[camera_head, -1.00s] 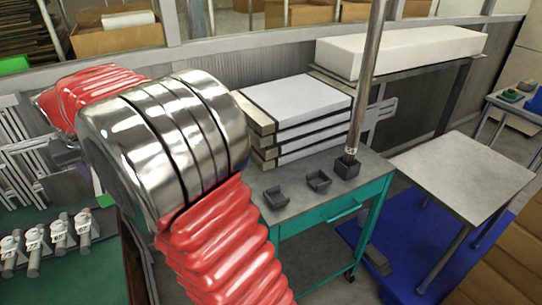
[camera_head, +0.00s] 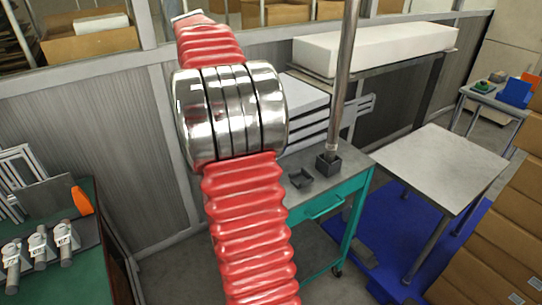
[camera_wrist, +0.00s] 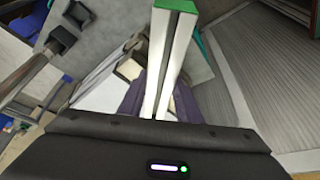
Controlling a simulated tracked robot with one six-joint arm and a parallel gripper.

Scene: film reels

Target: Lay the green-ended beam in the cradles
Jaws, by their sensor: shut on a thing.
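The beam (camera_wrist: 172,50) is pale with a green end (camera_wrist: 176,5) in the wrist view. It runs from the top edge down between the dark fingers of my gripper (camera_wrist: 158,90), which is shut on it. The beam's other end is not visible there. In the head view my red arm hides the gripper and the beam. A small dark open-topped cradle (camera_head: 301,178) stands on the grey top of the teal cart (camera_head: 345,185). It seems to show in the wrist view too (camera_wrist: 76,12). My arm covers the cart top to its left.
A tall metal pole (camera_head: 345,80) stands in a dark socket (camera_head: 328,164) beside the cradle. Stacked white slabs (camera_head: 305,95) lie behind on the cart. A bare grey table (camera_head: 440,165) is to the right. Metal fittings (camera_head: 40,245) lie on a green table at left.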

